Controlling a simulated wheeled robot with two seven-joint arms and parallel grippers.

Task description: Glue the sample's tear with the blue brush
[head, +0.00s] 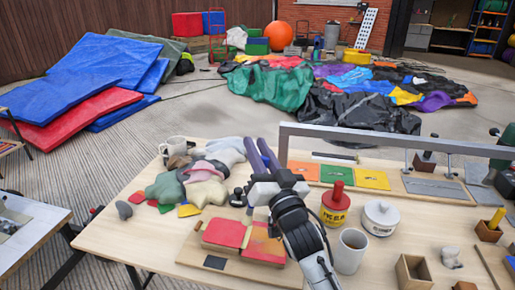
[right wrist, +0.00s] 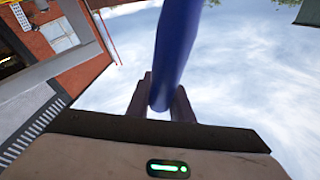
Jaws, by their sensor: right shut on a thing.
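The red sample (head: 224,232) lies on a wooden board on the table, with a gap or line between its left and right parts. My right gripper (head: 262,163) is above and just behind the sample, with its fingers pointing up and away. In the right wrist view it is shut on a blue handle (right wrist: 178,50), which I take to be the blue brush. The brush's bristle end cannot be made out. My left gripper is not in view.
A grey mug (head: 351,251) stands close to the right of my forearm. A pile of fabric scraps (head: 205,172) lies at the table's left. A grey metal bar (head: 400,140) spans the back over coloured swatches (head: 338,174). A wooden box (head: 412,272) is at front right.

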